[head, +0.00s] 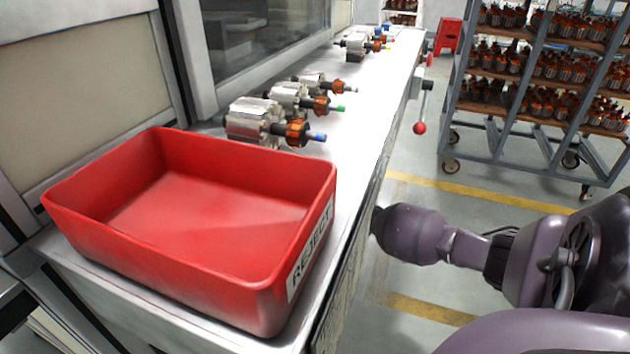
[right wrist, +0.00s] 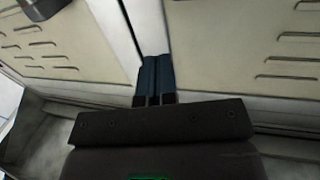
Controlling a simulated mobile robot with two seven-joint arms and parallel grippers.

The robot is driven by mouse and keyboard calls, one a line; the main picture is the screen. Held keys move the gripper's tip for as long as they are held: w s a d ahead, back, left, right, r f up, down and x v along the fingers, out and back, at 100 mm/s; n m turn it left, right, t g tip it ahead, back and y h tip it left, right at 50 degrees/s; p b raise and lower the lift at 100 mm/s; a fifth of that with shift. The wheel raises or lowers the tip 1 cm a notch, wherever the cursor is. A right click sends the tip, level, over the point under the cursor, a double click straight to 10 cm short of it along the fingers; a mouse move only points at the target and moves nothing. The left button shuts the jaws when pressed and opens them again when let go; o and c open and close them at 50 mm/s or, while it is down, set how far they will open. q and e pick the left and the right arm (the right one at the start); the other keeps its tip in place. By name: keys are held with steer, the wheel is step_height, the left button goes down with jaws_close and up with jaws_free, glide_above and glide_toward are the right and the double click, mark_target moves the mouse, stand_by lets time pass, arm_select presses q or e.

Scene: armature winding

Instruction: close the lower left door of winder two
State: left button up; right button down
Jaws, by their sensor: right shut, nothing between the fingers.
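In the right wrist view, my right gripper (right wrist: 156,80) is shut and empty, its dark blue fingers together. The fingertips are in front of the pale upright strip between two cream vented panels, a left panel (right wrist: 65,55) and a right panel (right wrist: 240,50). These look like lower cabinet doors; which one is the lower left door of winder two I cannot tell. I cannot tell whether the fingers touch a panel. In the head view my right arm reaches down beside the bench edge, and its gripper is hidden. My left gripper is not in view.
A red REJECT bin (head: 190,220) stands on the near end of the white bench (head: 365,95). Several armatures (head: 255,120) lie behind it. A lever with a red knob (head: 420,128) sticks out at the bench side. A wheeled rack (head: 540,90) stands right. Floor between is clear.

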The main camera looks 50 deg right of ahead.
arm_select(q)
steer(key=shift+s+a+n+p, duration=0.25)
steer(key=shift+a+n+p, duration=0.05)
steer(key=shift+p, duration=0.45)
arm_select(e)
steer(key=s+d, duration=0.3)
steer(key=s, duration=0.5)
steer(key=shift+s+d+f, duration=0.2)
steer(key=shift+s+d, duration=0.15)
